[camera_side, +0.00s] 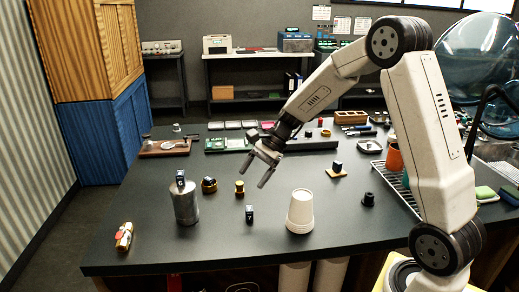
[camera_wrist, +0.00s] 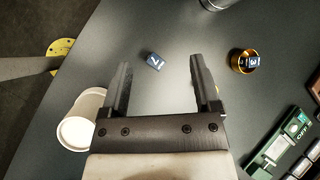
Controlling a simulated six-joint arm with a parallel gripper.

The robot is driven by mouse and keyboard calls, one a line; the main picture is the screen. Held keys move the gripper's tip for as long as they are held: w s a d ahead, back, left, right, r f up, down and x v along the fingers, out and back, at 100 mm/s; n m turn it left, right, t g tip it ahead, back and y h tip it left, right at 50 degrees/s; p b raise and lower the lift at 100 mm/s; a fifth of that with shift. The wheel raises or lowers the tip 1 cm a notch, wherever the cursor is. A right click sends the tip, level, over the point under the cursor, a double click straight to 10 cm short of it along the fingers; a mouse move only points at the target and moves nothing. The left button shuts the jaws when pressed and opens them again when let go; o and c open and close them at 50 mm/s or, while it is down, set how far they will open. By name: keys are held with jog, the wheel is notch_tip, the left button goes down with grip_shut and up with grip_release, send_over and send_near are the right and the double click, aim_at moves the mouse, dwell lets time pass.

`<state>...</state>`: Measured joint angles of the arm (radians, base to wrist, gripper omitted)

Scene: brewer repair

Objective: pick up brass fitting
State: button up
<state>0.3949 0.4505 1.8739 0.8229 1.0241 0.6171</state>
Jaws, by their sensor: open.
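A small upright brass fitting (camera_side: 240,188) stands on the dark table in the side view, between a brass ring and a small dark cube. It cannot be made out in the wrist view, where a finger may hide it. My gripper (camera_side: 256,174) is open and empty above the table, a little right of the fitting and higher than it. In the wrist view the two fingers of my gripper (camera_wrist: 159,64) are wide apart with bare table and the small cube (camera_wrist: 155,61) seen between them. Another brass piece with red parts (camera_side: 124,237) lies at the front left.
A brass ring with a cube in it (camera_side: 209,186) and a metal can with a cube on top (camera_side: 186,208) stand left of the fitting. White stacked cups (camera_side: 300,212) stand to the right.

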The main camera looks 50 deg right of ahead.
jog(key=w+d+m+t+y, duration=0.45)
jog(key=w+d+m, duration=0.4)
jog(key=d, duration=0.25)
send_near(235, 195)
jog(key=a+r, duration=0.1)
jog(key=w+a+r+t+h, duration=0.1)
jog(key=shift+r+m, duration=0.25)
jog(key=shift+r, duration=0.05)
jog(key=shift+f, duration=0.2)
jog(key=shift+x, duration=1.25)
jog(key=shift+a, duration=0.15)
jog(key=shift+x, duration=2.5)
grip_shut()
